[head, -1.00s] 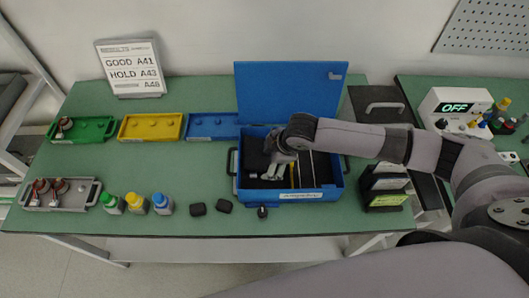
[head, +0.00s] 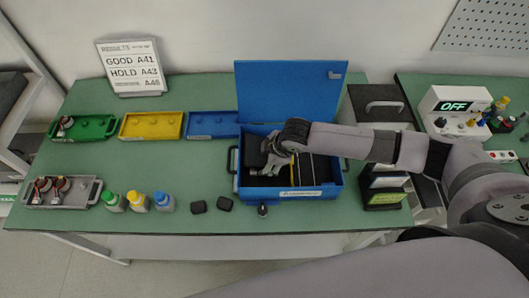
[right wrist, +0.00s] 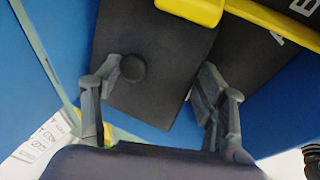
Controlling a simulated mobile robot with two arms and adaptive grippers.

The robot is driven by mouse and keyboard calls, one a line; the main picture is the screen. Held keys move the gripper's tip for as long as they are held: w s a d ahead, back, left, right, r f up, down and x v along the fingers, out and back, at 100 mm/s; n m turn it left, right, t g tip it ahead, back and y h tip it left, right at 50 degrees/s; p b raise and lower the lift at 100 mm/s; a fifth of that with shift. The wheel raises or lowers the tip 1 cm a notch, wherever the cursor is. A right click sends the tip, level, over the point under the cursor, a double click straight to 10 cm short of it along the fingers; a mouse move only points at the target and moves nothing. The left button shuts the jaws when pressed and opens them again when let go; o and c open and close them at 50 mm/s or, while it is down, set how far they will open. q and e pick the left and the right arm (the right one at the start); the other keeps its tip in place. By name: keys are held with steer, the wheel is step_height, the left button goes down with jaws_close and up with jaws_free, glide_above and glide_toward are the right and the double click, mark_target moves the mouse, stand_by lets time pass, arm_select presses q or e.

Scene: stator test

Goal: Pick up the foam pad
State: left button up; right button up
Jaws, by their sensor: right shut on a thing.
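The foam pad (head: 255,150) is a dark, flat block at the left side of the open blue toolbox (head: 290,196). In the right wrist view the pad (right wrist: 155,50) fills the upper middle, with a round black knob on its face. My right gripper (head: 270,166) reaches into the toolbox from the right and is shut on the pad. In the wrist view its two fingers (right wrist: 152,100) stand at either side of the pad's near part. My left gripper is not in view.
The toolbox's raised lid (head: 290,95) stands behind. Other tools lie in the box, partly hidden by my arm. Green (head: 84,135), yellow (head: 150,134) and blue trays (head: 212,133) stand to the left.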

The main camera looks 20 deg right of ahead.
steer(key=c, duration=0.4)
steer(key=shift+r, duration=0.15)
step_height(320, 180, up, 20)
steer(key=b, duration=0.3)
